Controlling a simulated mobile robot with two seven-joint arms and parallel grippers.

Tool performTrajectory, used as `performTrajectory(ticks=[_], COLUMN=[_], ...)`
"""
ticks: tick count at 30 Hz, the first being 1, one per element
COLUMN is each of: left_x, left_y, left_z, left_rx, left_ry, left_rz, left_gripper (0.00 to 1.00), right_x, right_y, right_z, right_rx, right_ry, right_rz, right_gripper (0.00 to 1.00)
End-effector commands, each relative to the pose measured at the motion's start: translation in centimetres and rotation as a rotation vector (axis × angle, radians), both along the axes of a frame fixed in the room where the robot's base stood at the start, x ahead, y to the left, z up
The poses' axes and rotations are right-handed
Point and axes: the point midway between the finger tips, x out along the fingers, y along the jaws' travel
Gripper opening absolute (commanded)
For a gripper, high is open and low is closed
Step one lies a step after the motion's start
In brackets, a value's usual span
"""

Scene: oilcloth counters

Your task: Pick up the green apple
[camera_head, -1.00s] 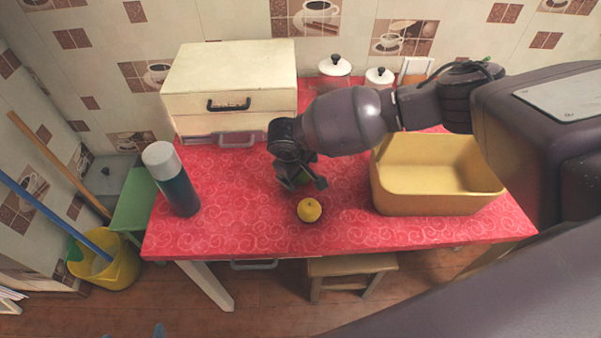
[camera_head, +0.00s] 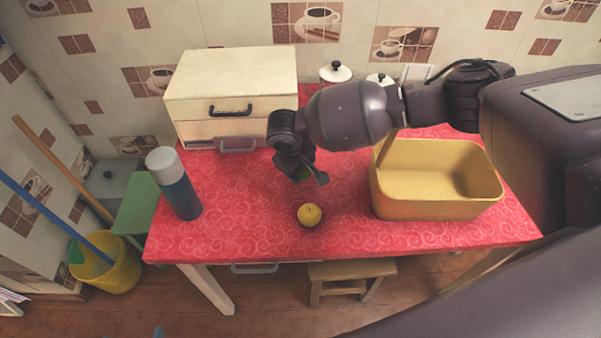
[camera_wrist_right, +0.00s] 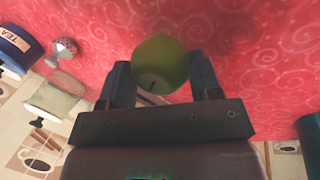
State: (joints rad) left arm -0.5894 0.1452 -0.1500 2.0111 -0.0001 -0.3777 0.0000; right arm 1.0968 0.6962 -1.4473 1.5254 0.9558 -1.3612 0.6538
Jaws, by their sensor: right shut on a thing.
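The green apple (camera_wrist_right: 160,62) sits between the two fingers of my right gripper (camera_wrist_right: 160,72) in the right wrist view. The fingers are shut on it, one on each side. In the head view the right gripper (camera_head: 310,178) is above the middle of the red counter. I cannot tell whether the apple still touches the cloth. My left gripper is not in view.
A yellow bin (camera_head: 430,208) stands to the right. A grey-capped bottle (camera_head: 174,185) stands at the left, and a cream drawer box (camera_head: 232,82) at the back. Lidded jars (camera_head: 336,72) stand behind the arm.

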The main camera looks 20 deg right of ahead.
Motion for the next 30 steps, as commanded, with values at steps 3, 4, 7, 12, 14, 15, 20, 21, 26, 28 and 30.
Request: performTrajectory(ticks=[3, 4, 7, 12, 14, 15, 20, 21, 26, 28, 30], left_x=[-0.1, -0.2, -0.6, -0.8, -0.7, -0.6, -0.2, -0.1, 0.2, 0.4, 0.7], left_y=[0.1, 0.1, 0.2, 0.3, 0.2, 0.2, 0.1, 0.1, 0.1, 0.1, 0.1], left_z=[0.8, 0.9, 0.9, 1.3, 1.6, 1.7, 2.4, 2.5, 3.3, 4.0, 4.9], left_rx=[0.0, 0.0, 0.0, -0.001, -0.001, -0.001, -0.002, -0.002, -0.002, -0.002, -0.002], left_ry=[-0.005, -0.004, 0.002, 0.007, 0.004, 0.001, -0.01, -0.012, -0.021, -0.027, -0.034], left_rz=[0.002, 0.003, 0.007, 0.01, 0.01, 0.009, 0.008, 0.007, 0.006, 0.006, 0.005], left_gripper=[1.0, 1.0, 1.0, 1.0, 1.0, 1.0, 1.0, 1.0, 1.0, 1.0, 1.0], right_x=[0.1, 0.1, 0.1, 0.1, 0.1, 0.1, 0.1, 0.1, -0.1, -0.2, -0.4], right_y=[0.1, 0.0, 0.0, 0.0, 0.0, 0.1, 0.0, 0.0, -0.2, -0.4, -0.8], right_z=[3.7, 4.5, 7.1, 11.1, 12.3, 13.0, 15.1, 15.5, 16.6, 17.1, 17.6], right_rx=[0.003, 0.002, 0.002, 0.001, 0.002, 0.002, 0.001, 0.001, 0.0, 0.0, 0.0], right_ry=[-0.007, -0.008, -0.007, -0.006, -0.005, -0.005, -0.004, -0.003, -0.002, -0.004, -0.004], right_rz=[0.001, 0.0, 0.0, 0.002, 0.001, 0.001, 0.0, 0.0, 0.0, 0.0, -0.001], right_gripper=[0.33, 0.33, 0.33, 0.33, 0.33, 0.33, 0.33, 0.33, 0.33, 0.33, 0.33])
